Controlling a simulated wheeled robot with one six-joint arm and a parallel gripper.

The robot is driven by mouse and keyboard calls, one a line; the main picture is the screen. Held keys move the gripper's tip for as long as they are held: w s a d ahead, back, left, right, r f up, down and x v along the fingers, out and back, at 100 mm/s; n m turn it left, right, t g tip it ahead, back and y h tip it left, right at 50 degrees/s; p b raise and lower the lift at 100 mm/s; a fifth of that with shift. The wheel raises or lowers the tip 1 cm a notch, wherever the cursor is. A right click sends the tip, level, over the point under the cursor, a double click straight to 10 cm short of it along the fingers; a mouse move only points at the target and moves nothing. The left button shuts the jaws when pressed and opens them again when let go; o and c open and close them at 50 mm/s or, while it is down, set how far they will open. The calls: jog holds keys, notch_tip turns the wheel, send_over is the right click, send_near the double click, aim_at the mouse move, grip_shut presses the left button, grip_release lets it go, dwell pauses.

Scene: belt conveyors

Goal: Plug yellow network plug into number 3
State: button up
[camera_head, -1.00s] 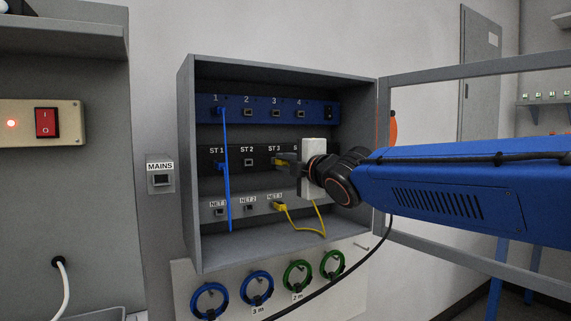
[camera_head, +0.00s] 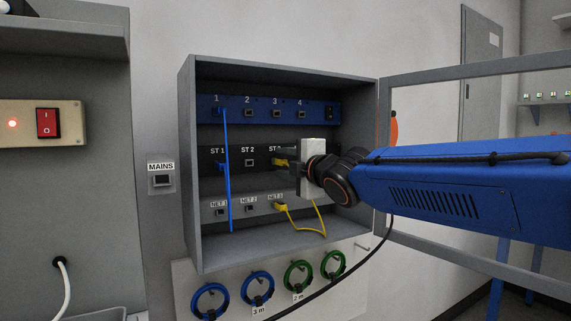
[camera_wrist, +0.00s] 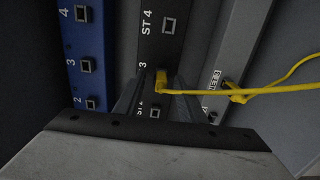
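The yellow plug (camera_wrist: 160,80) sits at the ST 3 socket of the black middle strip; it also shows in the head view (camera_head: 280,163). Its yellow cable (camera_wrist: 250,91) runs to another yellow plug (camera_head: 280,206) at NET 3 on the grey strip. My gripper (camera_head: 289,163) is in front of ST 3. Its fingers stand apart on either side of the plug, with a gap visible in the wrist view. Socket 3 (camera_wrist: 86,66) on the blue top strip (camera_head: 262,110) is empty. How deep the plug sits cannot be seen.
The grey cabinet (camera_head: 189,165) surrounds the strips, with its framed door (camera_head: 465,75) open to the right. A blue cable (camera_head: 227,170) hangs from socket 1 across ST 1. Blue and green cable coils (camera_head: 257,286) hang below. ST 2 and ST 4 are empty.

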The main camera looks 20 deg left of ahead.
jog(key=v, duration=1.7)
jog(key=d+f+m+h, duration=0.45)
jog(key=d+f, duration=0.25)
jog(key=d, duration=0.3)
jog(key=d+f+m+h, duration=0.3)
jog(key=d+f+m, duration=0.3)
jog(key=d, duration=0.5)
jog(key=d+f+m+h, duration=0.4)
jog(key=d+f+m, duration=0.25)
jog(key=d, duration=0.35)
jog(key=s+d+f+m+g+h, duration=0.1)
jog(key=s+d+f+m+g, duration=0.2)
jog(key=s+f, duration=0.7)
jog(key=s+d+f+m+g+h, duration=0.1)
jog(key=s+d+f+m+g, duration=0.2)
jog(key=s+d+f+m, duration=0.5)
notch_tip(320, 180, down, 3)
jog(key=shift+s+d+r+g, duration=0.1)
jog(key=shift+s+d+g, duration=0.3)
jog(key=shift+s+d, duration=0.5)
